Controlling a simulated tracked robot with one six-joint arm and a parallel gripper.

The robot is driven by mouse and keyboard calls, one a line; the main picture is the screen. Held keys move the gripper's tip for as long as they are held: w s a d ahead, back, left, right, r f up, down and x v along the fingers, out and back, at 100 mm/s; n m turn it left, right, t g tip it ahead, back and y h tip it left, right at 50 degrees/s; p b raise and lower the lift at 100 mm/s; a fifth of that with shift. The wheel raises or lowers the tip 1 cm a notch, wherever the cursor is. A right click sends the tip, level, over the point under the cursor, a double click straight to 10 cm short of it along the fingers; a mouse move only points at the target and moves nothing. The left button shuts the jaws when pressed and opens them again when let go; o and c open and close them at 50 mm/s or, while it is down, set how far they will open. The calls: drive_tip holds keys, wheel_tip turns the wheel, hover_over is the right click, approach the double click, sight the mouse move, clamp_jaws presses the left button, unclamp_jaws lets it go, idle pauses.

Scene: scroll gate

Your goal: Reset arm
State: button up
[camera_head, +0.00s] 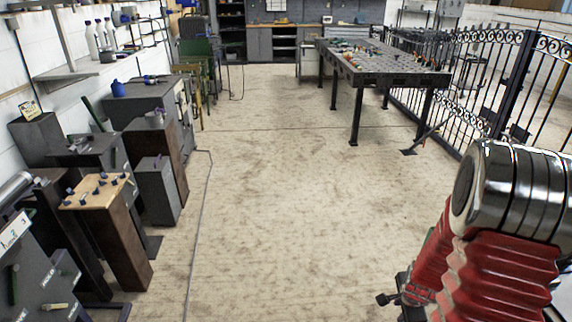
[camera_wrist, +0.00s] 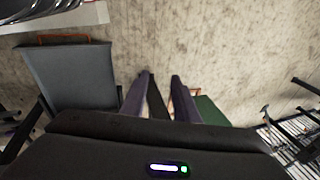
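My arm shows at the right of the head view as red bellows and a shiny ribbed metal section. My gripper (camera_wrist: 161,76) shows in the wrist view, with two purple-grey fingers over the pale floor. The fingers stand apart with a narrow gap, and nothing is seen held at their tips. A dark strip lies between them lower down; I cannot tell what it is. In the head view I cannot make out the fingers.
Pedestals with a wooden-topped stand (camera_head: 98,190) line the left. A black metal gate (camera_head: 500,85) and a work table (camera_head: 385,72) with tools stand at right. A cable (camera_head: 202,215) crosses the floor. The middle floor (camera_head: 280,200) is clear.

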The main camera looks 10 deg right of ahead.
drive_tip(key=a+r+n+t, duration=0.1)
drive_tip(key=a+r+n, duration=0.5)
drive_tip(key=r, duration=0.4)
drive_tip(key=a+r+n, duration=0.4)
drive_tip(key=a+r, duration=0.4)
drive_tip(key=r, duration=0.2)
drive_tip(key=s+a+r+n+t+y, duration=0.1)
drive_tip(key=s+a+r+n+y, duration=0.1)
drive_tip(key=s+a+r+n, duration=0.8)
wheel_tip(320, 180, up, 3)
drive_tip(key=shift+s+a+f+t, duration=0.1)
drive_tip(key=shift+s+a+t, duration=0.2)
drive_tip(key=shift+s+a, duration=0.3)
drive_tip(key=shift+s, duration=0.1)
